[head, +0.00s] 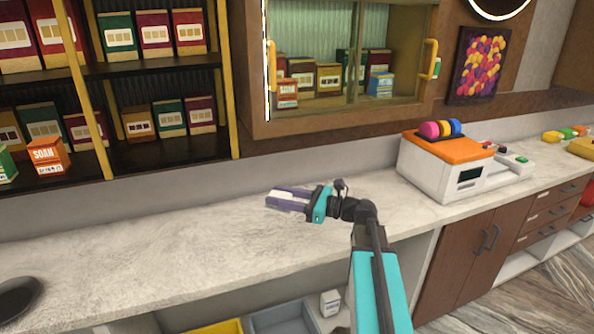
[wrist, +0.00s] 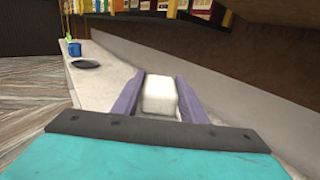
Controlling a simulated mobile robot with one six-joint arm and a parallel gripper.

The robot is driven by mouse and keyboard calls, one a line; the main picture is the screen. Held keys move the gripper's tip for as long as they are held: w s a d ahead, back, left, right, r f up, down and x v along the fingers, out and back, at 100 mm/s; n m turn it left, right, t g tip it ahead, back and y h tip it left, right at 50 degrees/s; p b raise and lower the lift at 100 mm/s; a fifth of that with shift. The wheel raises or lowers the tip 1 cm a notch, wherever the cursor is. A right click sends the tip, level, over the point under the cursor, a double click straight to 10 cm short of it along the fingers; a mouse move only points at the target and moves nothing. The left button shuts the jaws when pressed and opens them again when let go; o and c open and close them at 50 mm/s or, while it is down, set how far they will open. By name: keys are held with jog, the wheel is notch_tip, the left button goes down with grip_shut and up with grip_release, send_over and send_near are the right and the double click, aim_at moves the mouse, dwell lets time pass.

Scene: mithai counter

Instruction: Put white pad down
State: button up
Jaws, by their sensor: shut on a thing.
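My gripper (head: 285,199) has purple fingers and reaches over the middle of the pale stone counter (head: 130,250). In the wrist view my gripper (wrist: 160,98) is shut on the white pad (wrist: 159,92), a small white block between the two fingers.
A white machine with an orange top (head: 440,165) stands to the right. A dark round dish (head: 18,297) is at the counter's left end; a blue mug (wrist: 75,49) shows in the wrist view. Shelves of boxes (head: 150,70) and a glass cabinet (head: 340,60) are behind. The counter around my gripper is clear.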

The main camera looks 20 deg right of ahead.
jog(key=shift+n+g+y, duration=0.4)
jog(key=shift+n+g, duration=0.1)
jog(key=shift+g, duration=0.2)
jog(key=s+a+f, duration=0.1)
jog(key=a+f, duration=0.2)
jog(key=f, duration=0.2)
jog(key=s+a+f+b, duration=0.1)
jog(key=s+a+f, duration=0.1)
jog(key=a+f, duration=0.2)
jog(key=s+a+f+b, duration=0.1)
jog(key=a+f, duration=0.3)
jog(key=f, duration=0.2)
jog(key=shift+s+f, duration=0.1)
jog(key=shift+s, duration=0.25)
jog(key=shift+d, duration=0.1)
